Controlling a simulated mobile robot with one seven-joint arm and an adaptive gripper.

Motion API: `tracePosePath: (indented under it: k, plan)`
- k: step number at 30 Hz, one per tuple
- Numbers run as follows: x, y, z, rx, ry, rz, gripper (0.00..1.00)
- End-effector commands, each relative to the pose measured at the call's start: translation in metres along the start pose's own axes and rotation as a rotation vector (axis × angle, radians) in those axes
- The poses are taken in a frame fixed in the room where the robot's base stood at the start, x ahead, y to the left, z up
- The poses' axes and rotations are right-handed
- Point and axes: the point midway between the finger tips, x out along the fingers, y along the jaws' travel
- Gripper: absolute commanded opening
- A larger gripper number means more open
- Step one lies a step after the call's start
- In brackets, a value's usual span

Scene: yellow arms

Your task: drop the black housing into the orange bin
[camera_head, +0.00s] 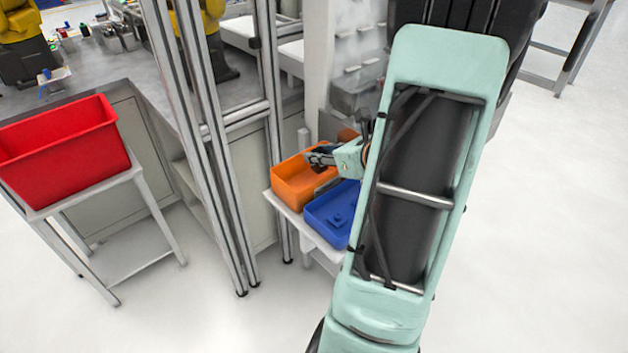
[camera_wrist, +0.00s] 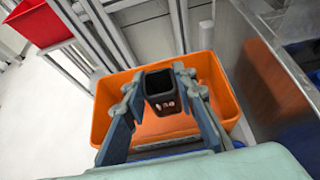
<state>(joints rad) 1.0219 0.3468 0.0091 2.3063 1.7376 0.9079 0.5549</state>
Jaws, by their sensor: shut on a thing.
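The black housing (camera_wrist: 161,87) is a small dark box-like part with an open top. It sits between the fingertips of my gripper (camera_wrist: 160,92), which is shut on it. In the wrist view the housing and fingertips appear over the orange bin (camera_wrist: 222,88), whose floor shows around them. In the head view my gripper (camera_head: 318,156) is above the orange bin (camera_head: 290,196), which stands on a white shelf. The housing is too small to make out clearly in the head view. How high it hangs above the bin floor I cannot tell.
A red bin (camera_head: 60,150) rests on a stand at the left. Metal frame posts (camera_head: 215,140) rise left of the orange bin. Open floor lies in front.

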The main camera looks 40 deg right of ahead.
Motion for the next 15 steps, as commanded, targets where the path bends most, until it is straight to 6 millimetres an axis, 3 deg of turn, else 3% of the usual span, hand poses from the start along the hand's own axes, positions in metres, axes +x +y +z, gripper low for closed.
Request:
tracePosePath:
  k: [4,5,10,15]
  plan:
    - [-0.0004,0.0,0.0008,0.0,0.0,0.0,0.07]
    - [-0.0004,0.0,0.0008,0.0,0.0,0.0,0.26]
    - [-0.0004,0.0,0.0009,0.0,0.0,0.0,0.45]
    - [-0.0004,0.0,0.0009,0.0,0.0,0.0,0.46]
